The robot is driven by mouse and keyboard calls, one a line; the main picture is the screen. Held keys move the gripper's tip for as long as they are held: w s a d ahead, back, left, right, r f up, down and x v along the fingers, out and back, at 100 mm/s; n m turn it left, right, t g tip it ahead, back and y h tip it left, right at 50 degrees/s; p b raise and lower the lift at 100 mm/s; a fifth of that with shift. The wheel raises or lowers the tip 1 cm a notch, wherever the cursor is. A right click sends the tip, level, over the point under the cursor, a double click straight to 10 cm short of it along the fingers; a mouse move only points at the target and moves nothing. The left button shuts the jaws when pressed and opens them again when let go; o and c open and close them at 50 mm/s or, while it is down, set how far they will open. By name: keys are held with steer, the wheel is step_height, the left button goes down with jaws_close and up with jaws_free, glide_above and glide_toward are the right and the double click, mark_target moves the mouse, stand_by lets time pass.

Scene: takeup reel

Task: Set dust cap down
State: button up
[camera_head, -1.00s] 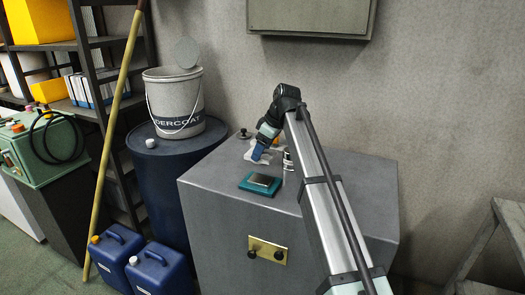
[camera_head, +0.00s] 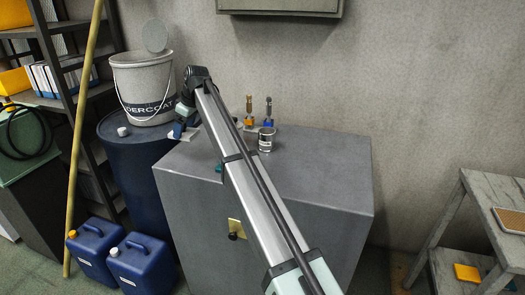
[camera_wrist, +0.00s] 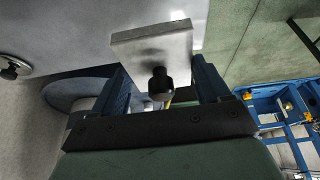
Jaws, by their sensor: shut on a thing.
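The dust cap looks like a pale grey square plate (camera_wrist: 150,38) with a black knob at its middle. It shows in the wrist view between the blue fingers of my gripper (camera_wrist: 163,80), which are shut on it. In the head view my gripper (camera_head: 178,132) is above the far left edge of the grey cabinet (camera_head: 300,170), close to the dark blue drum. A small pale patch at its tip there may be the cap. It is too small to tell whether it touches the cabinet.
A metal can (camera_head: 266,141) and two upright tools (camera_head: 249,108) stand on the cabinet, right of my arm. A teal object (camera_head: 219,168) is mostly hidden behind my arm. A bucket (camera_head: 143,85) stands on the blue drum (camera_head: 130,155). The cabinet top's right part is clear.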

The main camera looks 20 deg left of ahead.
mark_target(193, 133)
steer(key=shift+f, duration=5)
steer(key=shift+f, duration=0.1)
steer(key=o, duration=1)
steer(key=v, duration=1.2)
steer(key=shift+d, duration=0.1)
